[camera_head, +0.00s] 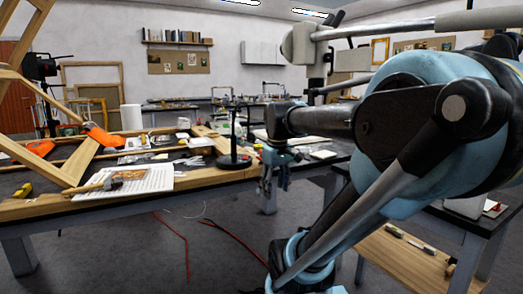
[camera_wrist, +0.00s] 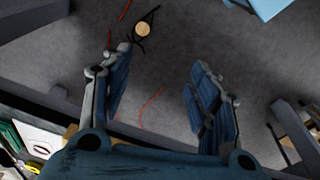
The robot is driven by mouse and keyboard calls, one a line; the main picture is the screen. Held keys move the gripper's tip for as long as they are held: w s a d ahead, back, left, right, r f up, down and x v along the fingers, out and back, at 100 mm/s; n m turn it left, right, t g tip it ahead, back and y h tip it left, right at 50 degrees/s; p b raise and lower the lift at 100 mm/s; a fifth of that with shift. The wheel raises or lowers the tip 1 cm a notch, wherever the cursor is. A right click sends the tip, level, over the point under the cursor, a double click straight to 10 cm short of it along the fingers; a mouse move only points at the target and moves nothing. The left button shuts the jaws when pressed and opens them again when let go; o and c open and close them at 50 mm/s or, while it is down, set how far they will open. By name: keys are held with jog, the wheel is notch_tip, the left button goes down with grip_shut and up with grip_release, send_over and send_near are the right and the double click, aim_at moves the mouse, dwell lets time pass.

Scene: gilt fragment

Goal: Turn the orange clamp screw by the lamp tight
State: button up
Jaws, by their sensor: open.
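Two orange clamp parts show in the head view at the left: one (camera_head: 103,137) on the wooden frame leaning over the bench, another (camera_head: 40,148) further left. I cannot make out a screw on either. A slim black stand with a round base (camera_head: 234,161), possibly the lamp, stands near the bench's right end. My gripper (camera_head: 273,188) hangs just off that end, right of the stand and well apart from the orange parts. In the wrist view, its blue fingers (camera_wrist: 158,70) are spread, empty, over the floor. No orange clamp shows there.
The bench (camera_head: 215,178) carries an open book (camera_head: 140,182), a brush and loose tools. Red cables (camera_head: 186,245) lie on the floor, also in the wrist view (camera_wrist: 150,104). A low wooden shelf (camera_head: 400,262) is at the right. The floor below my gripper is mostly clear.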

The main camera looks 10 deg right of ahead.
jog(key=w+r+n+g, duration=0.2)
jog(key=w+r+n, duration=1.1)
jog(key=w+r, duration=1.2)
jog(key=f, duration=1.8)
jog(key=shift+w+a+f, duration=0.1)
jog(key=shift+w+a, duration=0.1)
jog(key=shift+w, duration=0.1)
jog(key=shift+c, duration=0.2)
jog(key=c, duration=1)
